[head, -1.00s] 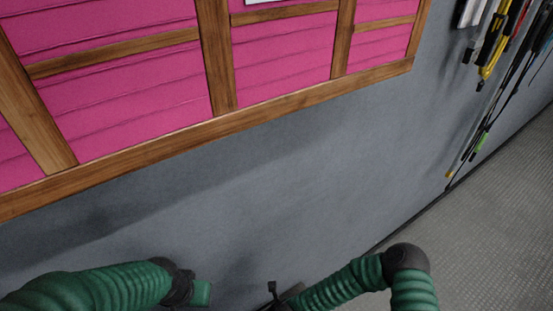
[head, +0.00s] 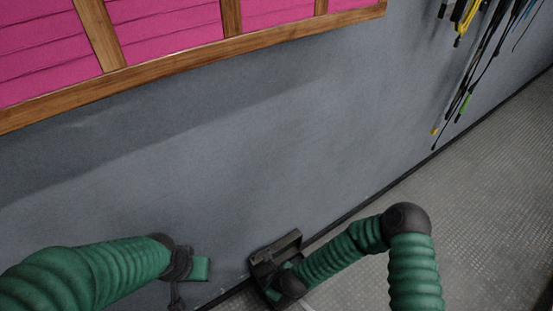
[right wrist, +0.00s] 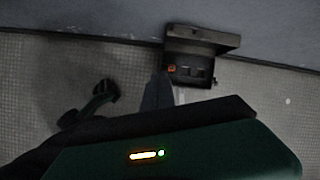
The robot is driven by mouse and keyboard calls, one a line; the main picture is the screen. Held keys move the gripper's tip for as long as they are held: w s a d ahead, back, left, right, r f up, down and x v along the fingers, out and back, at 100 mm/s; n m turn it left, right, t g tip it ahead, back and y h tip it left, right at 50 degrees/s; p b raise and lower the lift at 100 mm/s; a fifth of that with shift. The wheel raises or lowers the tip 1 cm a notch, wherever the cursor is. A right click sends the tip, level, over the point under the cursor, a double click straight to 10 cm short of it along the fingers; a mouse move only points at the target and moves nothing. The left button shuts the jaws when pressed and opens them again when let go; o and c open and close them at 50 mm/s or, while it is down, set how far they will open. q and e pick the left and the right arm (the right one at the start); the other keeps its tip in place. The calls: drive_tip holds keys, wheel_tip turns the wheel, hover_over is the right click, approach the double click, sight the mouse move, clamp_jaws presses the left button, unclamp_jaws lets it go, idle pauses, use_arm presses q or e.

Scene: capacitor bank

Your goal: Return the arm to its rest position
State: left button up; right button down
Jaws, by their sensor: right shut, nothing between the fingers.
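My left arm (head: 90,275) comes in from the left in the head view, bent at a dark wrist joint, with a small dark part (head: 177,293) hanging below it. The state of its jaws does not show. My right arm (head: 340,255) comes in from the lower right, bends at a dark elbow, and reaches down and left. In the right wrist view my right gripper (right wrist: 162,90) shows as a grey shape above my wrist housing, shut and empty. Its fingertips point towards a dark box, but I cannot tell the gap.
The dark open box (head: 275,250) is by the wall's foot; it also shows in the right wrist view (right wrist: 200,45) with an orange spot inside. Pink wood-framed panels (head: 165,35) are above. Cables and tools (head: 480,60) hang at right. The textured floor (head: 490,190) is clear there.

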drive_tip(key=d+r+n, duration=1)
drive_tip(key=r+n, duration=0.3)
drive_tip(key=n, duration=0.1)
drive_tip(key=s+d+r+n+g+h+p, duration=0.1)
drive_tip(key=s+d+r+n+h, duration=0.1)
drive_tip(key=s+d+r+n, duration=0.35)
drive_tip(key=s+d+r+n+h+p, duration=0.1)
drive_tip(key=s+d+r+n, duration=0.2)
drive_tip(key=d+r+n, duration=0.45)
wheel_tip(320, 180, up, 13)
drive_tip(key=a+m+p, duration=0.1)
drive_tip(key=m+p, duration=0.1)
drive_tip(key=p, duration=0.8)
drive_tip(key=shift+a+f+p, duration=0.2)
drive_tip(key=shift+a+p, duration=0.15)
drive_tip(key=shift+a, duration=0.05)
